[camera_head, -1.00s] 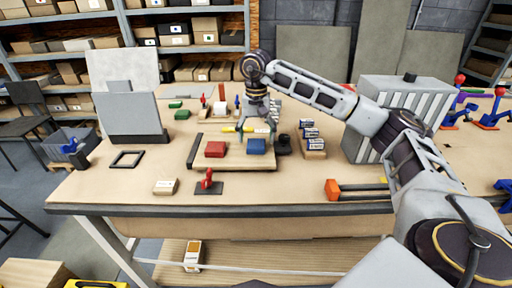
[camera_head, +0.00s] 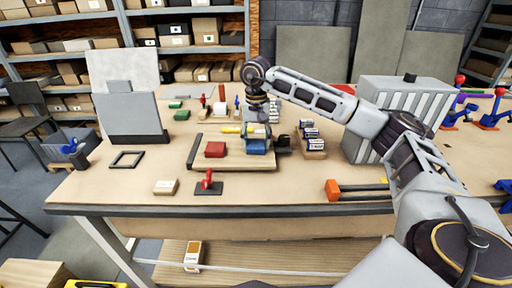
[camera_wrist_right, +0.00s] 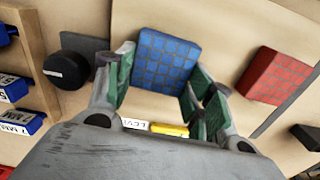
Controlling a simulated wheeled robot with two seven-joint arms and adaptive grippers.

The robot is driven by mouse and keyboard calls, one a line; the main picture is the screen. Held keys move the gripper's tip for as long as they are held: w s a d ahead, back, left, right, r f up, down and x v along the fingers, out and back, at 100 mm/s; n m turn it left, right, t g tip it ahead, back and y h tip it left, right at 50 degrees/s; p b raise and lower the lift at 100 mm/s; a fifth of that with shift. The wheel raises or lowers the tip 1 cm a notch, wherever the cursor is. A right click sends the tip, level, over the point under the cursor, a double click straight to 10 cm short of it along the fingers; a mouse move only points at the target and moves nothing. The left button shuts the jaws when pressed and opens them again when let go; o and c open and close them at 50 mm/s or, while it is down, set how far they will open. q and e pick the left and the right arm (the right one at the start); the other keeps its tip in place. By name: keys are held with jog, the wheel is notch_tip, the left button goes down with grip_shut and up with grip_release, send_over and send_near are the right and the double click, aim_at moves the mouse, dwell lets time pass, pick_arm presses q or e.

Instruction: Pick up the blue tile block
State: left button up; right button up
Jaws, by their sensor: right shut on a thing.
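The blue tile block (camera_head: 257,150) is on the wooden board (camera_head: 235,164) in the middle of the table, to the right of the red tile block (camera_head: 215,149). My right gripper (camera_head: 257,139) comes down on it from above and hides its upper part. In the right wrist view the blue tile block (camera_wrist_right: 165,62) shows a grid of tiles, and the green-padded fingers of my right gripper (camera_wrist_right: 160,85) are shut on its two sides. I cannot tell any gap between block and board. My left gripper is not in view.
A dark round knob (camera_wrist_right: 66,70) stands close beside the block. A rack of blue-labelled boxes (camera_head: 312,140) is to the right. A yellow-and-white level (camera_wrist_right: 165,128) lies behind the block.

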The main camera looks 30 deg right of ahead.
aim_at(256, 142)
jog(key=c, duration=0.3)
jog(key=shift+c, duration=0.2)
jog(key=shift+r, duration=0.9)
notch_tip(256, 142, up, 7)
jog(key=shift+f+p, duration=0.1)
jog(key=shift+p, duration=0.3)
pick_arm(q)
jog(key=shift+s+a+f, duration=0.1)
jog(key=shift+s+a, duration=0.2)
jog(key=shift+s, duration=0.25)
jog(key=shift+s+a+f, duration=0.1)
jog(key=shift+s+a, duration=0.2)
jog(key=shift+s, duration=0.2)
pick_arm(e)
jog(key=shift+r, duration=0.7)
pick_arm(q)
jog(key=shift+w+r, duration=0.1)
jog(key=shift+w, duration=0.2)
